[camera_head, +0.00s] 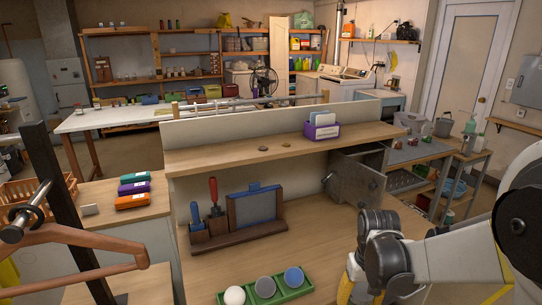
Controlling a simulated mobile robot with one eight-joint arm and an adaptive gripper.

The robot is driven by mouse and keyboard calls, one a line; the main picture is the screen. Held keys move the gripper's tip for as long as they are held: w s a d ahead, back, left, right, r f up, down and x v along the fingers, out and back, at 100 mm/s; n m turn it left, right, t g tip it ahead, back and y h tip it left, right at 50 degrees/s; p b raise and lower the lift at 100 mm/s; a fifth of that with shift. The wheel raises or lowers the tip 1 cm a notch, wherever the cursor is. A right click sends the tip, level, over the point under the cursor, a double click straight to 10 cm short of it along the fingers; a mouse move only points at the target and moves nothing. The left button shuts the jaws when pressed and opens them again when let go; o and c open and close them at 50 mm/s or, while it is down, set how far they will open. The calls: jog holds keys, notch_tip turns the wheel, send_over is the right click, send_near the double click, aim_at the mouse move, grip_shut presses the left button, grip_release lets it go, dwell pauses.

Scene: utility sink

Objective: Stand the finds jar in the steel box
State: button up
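The steel box (357,184) is a grey metal box at the right end of the wooden bench, beneath the raised shelf, with its side or door panel towards me. I cannot make out its inside. A green tray (309,286) at the front of the bench holds three round-topped things: a white one (234,296), a grey-lidded one (265,287) and a blue-lidded one (294,277). I cannot tell which, if any, is the finds jar. My gripper (352,285) is partly in view at the bottom, right of the tray; its fingertips are not clear.
A wooden rack (235,217) with a red-handled tool and a blue panel stands mid-bench. The raised shelf (270,150) carries a purple card holder (322,131) and small stones. A dark post (65,210) with a wooden hanger is at left. Bare bench lies between rack and tray.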

jog(key=a+f, duration=0.1)
jog(key=w+a+f, duration=0.1)
jog(key=a, duration=0.1)
jog(key=shift+f, duration=0.2)
dwell(0.3)
